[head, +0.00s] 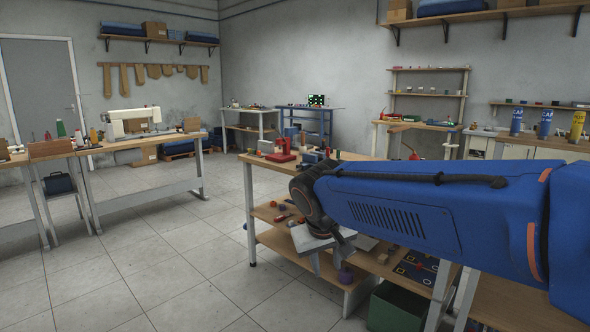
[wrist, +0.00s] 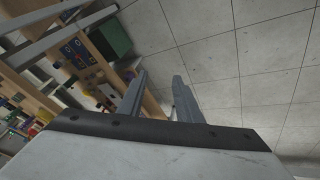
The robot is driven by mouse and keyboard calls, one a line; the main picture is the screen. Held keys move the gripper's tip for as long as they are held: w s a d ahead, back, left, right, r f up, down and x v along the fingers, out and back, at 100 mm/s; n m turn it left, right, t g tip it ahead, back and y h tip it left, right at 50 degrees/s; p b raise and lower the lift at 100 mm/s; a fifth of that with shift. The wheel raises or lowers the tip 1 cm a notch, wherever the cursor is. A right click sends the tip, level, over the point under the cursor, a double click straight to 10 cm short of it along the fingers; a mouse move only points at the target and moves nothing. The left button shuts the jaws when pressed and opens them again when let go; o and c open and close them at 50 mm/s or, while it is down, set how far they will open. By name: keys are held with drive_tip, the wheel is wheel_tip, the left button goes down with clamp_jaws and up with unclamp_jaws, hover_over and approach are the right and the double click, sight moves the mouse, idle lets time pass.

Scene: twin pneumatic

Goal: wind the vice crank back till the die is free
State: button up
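My gripper (head: 332,266) hangs at the end of my blue arm, in front of the workbench (head: 262,167) and below its top. Its two fingers also show in the wrist view (wrist: 160,77), apart with only floor and bench parts beyond them, so it is open and empty. A red device (head: 281,152) stands on the bench top in the head view, with a small blue device (head: 311,157) to its right. They are too small for me to tell which is the vice. I cannot make out a crank or the die. My arm hides part of the bench.
Loose parts lie on the bench's lower shelf (head: 270,212). A green bin (head: 398,306) stands on the floor under the bench. The tiled floor (head: 150,240) to the left is clear.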

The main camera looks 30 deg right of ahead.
drive_tip(key=w+d+r+m+h, duration=0.1)
drive_tip(key=w+d+r+h, duration=0.15)
drive_tip(key=w, duration=0.55)
drive_tip(key=w+d+r+m+h, duration=0.1)
drive_tip(key=w+d+r+m, duration=0.2)
drive_tip(key=w, duration=0.5)
drive_tip(key=m+t+h, duration=0.3)
drive_tip(key=m+h, duration=0.2)
drive_tip(key=h, duration=0.5)
approach(297, 167)
drive_tip(key=x, duration=0.9)
drive_tip(key=shift+w+d, duration=0.15)
drive_tip(key=shift+d, duration=0.05)
clamp_jaws()
